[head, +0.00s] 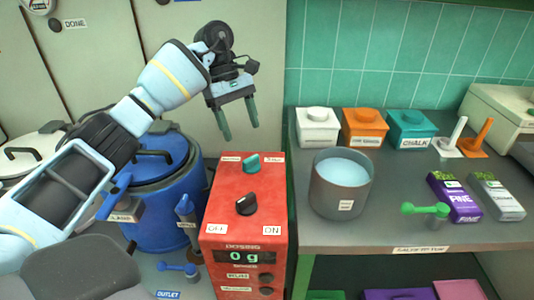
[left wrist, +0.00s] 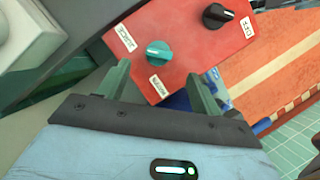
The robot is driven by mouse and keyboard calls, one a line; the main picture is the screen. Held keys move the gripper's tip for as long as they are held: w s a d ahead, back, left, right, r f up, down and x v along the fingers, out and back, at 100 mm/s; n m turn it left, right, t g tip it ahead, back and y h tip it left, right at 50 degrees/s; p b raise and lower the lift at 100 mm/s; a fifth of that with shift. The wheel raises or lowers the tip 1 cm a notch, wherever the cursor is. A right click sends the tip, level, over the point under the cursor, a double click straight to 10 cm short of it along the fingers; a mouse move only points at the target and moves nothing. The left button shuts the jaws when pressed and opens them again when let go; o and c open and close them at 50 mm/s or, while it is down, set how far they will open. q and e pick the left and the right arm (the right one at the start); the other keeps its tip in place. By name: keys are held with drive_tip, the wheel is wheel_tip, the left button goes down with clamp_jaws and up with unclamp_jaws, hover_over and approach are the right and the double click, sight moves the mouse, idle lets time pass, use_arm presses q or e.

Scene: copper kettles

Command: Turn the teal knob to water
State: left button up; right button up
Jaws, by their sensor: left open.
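The teal knob (head: 251,163) is on top of the red dosing box (head: 225,205). A small white label sits on each side of it, too small to read surely. My left gripper (head: 240,129) is open and empty, above and a little behind the knob, fingers pointing down. In the left wrist view the teal knob (left wrist: 158,53) shows just beyond the gap between my open fingers (left wrist: 160,72), apart from them. The black knob (head: 247,205), between OFF and ON labels, is nearer the front of the box. My right gripper is not in view.
A blue barrel (head: 160,205) with a lid stands left of the box. A grey pot (head: 340,190) of pale liquid stands on the counter to the right, with white, orange and teal boxes behind it. The box display reads 0 g.

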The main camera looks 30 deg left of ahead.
sight(251, 158)
use_arm(q)
drive_tip(key=shift+x, duration=4.05)
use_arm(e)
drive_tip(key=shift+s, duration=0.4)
use_arm(q)
drive_tip(key=shift+w+a, duration=0.1)
drive_tip(key=shift+a, duration=0.05)
drive_tip(key=c, duration=1)
drive_tip(key=shift+p, duration=0.3)
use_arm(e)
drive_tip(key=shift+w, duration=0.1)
